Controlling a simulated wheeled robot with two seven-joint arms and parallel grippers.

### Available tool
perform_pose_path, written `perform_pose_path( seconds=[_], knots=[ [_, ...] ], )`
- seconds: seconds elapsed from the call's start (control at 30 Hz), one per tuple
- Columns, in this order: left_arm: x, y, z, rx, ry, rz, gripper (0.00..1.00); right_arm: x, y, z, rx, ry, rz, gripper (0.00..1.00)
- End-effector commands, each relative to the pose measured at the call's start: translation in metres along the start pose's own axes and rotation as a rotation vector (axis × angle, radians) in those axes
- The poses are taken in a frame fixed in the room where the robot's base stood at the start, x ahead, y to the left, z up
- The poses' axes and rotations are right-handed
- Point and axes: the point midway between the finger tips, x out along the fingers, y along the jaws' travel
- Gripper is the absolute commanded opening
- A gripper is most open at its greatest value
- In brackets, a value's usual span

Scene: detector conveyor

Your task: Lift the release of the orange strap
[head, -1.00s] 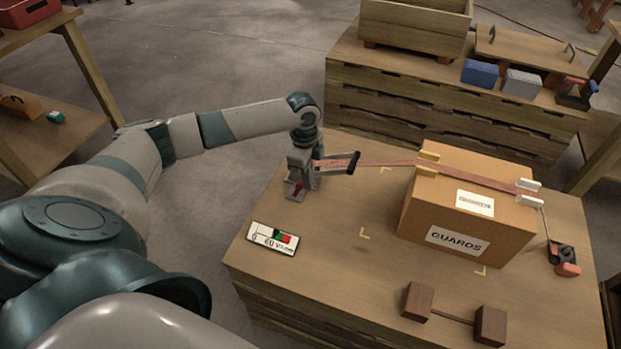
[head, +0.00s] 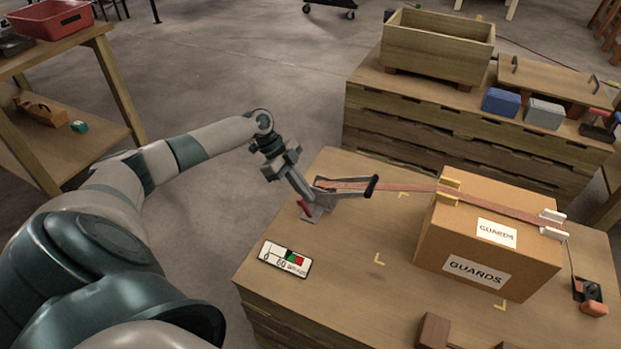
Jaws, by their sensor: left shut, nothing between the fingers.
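The orange strap (head: 405,187) runs from a grey ratchet (head: 328,201) at the table's left side, across the top of a cardboard box. The ratchet has a long lever with a black grip (head: 371,186) pointing right. A small red tab (head: 304,207), which looks like the release, sits at its lower left. My left gripper (head: 308,194) is shut and empty, tilted down with its fingertips close to the ratchet, just above the red tab. I cannot tell whether they touch it. My right gripper is out of view.
The box marked GUARDS (head: 476,271) stands at the right, with yellow and white corner pieces under the strap. A gauge plate (head: 285,260) lies in front of the ratchet. A dark wooden block (head: 432,331) is at the front. Another ratchet (head: 589,294) is at the right.

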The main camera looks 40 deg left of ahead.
Motion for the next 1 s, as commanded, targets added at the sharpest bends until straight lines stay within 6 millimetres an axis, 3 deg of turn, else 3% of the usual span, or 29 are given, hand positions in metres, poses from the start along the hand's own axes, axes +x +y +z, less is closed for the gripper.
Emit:
perform_pose_path(
  seconds=[1.0],
  knots=[
    [-0.014, 0.0, -0.011, 0.002, -0.003, 0.0, 0.0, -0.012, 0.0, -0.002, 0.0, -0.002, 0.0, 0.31]
  ],
)
